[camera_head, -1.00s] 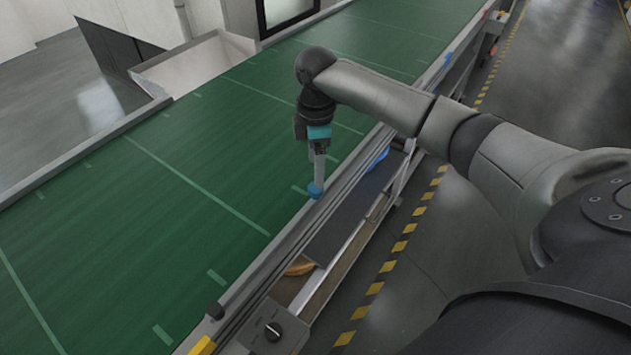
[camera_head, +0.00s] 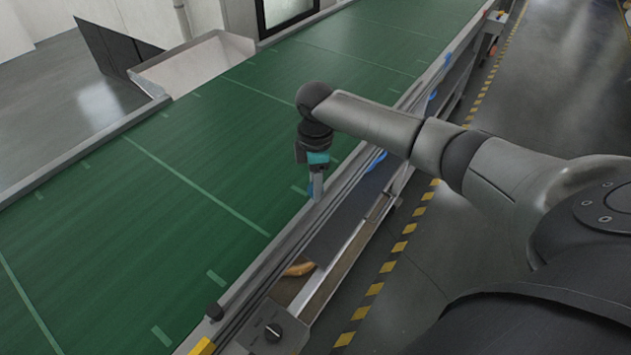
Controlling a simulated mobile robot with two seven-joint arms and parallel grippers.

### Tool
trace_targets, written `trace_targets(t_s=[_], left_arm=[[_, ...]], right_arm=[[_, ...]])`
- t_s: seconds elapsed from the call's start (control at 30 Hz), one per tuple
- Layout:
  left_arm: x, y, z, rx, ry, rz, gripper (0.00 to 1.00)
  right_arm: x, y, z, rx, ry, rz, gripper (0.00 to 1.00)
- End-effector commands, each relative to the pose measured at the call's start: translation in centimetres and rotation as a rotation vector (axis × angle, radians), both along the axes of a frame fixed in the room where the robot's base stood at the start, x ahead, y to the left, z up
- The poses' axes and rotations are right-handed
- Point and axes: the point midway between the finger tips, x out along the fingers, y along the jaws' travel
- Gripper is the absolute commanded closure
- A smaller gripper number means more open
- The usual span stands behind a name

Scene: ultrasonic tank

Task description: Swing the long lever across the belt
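The green belt (camera_head: 130,190) runs diagonally from the lower left to the upper right. A long grey bar (camera_head: 262,270), which may be the lever, lies along the belt's near edge rail; I cannot clearly separate it from the rail. My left gripper is out of view.
A black knob (camera_head: 214,311) and a yellow block (camera_head: 203,346) sit at the near-left end of the rail. A control box with a dial (camera_head: 272,332) is beside them. A pale chute (camera_head: 192,62) stands across the belt. The belt surface is clear.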

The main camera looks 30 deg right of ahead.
Motion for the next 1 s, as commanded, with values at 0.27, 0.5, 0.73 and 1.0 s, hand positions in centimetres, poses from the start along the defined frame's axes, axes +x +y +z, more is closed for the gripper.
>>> trace_targets(t_s=[0.27,0.5,0.73,1.0], left_arm=[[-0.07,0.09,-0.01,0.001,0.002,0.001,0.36],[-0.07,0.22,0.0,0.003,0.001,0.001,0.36],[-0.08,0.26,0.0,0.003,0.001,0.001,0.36],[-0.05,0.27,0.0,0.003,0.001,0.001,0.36]], right_arm=[[0.01,-0.02,0.04,0.0,0.0,0.0,0.83],[0.01,-0.03,0.05,0.0,0.0,0.0,1.0],[0.01,-0.03,0.06,0.0,0.0,0.0,1.0],[0.02,-0.03,0.07,0.0,0.0,-0.001,1.0]])
